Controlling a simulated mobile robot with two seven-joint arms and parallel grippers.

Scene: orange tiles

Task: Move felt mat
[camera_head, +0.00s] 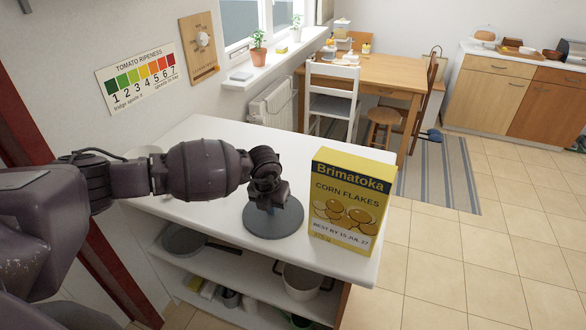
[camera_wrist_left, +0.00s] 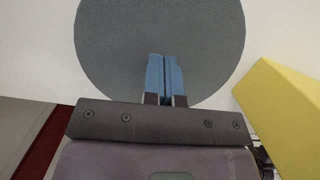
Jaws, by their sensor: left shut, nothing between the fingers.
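The felt mat (camera_head: 277,225) is a round, dark grey disc lying flat on the white countertop. It also shows in the left wrist view (camera_wrist_left: 160,30), filling the upper middle. My left gripper (camera_head: 268,207) is over the mat in the head view, and its wrist hides part of the mat's far side. In the left wrist view the blue fingertips (camera_wrist_left: 165,75) are together, with nothing between them, over the near part of the mat. I cannot tell whether they touch it. My right gripper is not in view.
A yellow corn flakes box (camera_head: 347,202) stands upright just right of the mat, near the counter's edge. The white counter (camera_head: 215,128) is clear behind the mat. A shelf below holds a pan (camera_head: 186,243) and a pot (camera_head: 302,281).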

